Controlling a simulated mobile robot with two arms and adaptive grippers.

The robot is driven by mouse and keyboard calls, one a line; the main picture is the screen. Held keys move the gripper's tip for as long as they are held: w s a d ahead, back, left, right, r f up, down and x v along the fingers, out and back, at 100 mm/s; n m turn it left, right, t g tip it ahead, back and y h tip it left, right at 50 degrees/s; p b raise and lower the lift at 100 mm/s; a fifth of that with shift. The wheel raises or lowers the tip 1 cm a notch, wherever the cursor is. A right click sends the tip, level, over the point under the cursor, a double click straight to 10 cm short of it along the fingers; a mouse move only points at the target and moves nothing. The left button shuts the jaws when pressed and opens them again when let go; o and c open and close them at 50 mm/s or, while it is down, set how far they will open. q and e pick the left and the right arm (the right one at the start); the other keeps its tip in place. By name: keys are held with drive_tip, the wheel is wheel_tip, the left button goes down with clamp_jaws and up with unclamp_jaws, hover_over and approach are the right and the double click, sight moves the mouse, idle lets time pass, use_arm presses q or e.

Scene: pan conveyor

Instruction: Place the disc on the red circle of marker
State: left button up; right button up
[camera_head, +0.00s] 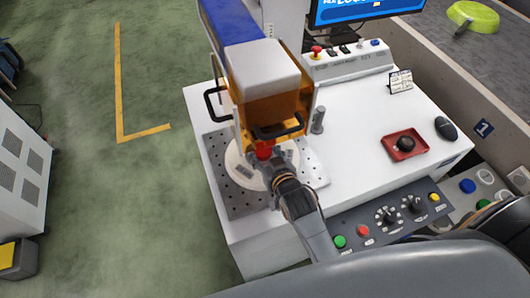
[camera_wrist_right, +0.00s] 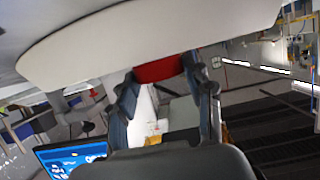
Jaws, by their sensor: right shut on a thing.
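The disc (camera_head: 236,163) is pale and round. In the head view it is at the perforated plate (camera_head: 240,203) under the marker (camera_head: 268,108), which has an orange body and a white top. I cannot tell whether the disc touches the plate. My right gripper (camera_head: 272,162) is shut on the disc's red knob (camera_head: 264,149). In the right wrist view the disc (camera_wrist_right: 150,38) spans the top, with the red knob (camera_wrist_right: 158,69) between the fingers of my right gripper (camera_wrist_right: 165,82). I see no red circle. My left gripper is not in view.
The marker's black handles (camera_head: 278,130) are close to my right gripper. A grey post (camera_head: 318,121) stands to its right. A control panel (camera_head: 385,215) lines the table's front. A red tray (camera_head: 405,145) and a mouse (camera_head: 446,128) lie to the right. The white tabletop between is clear.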

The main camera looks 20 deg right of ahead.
drive_tip(key=o, duration=1.3)
drive_tip(key=shift+s+f, duration=0.3)
drive_tip(key=shift+f, duration=0.45)
drive_tip(key=shift+r, duration=0.15)
drive_tip(key=v, duration=0.4)
drive_tip(key=r+v, duration=0.1)
drive_tip(key=v, duration=0.7)
drive_tip(key=shift+w+r, duration=0.35)
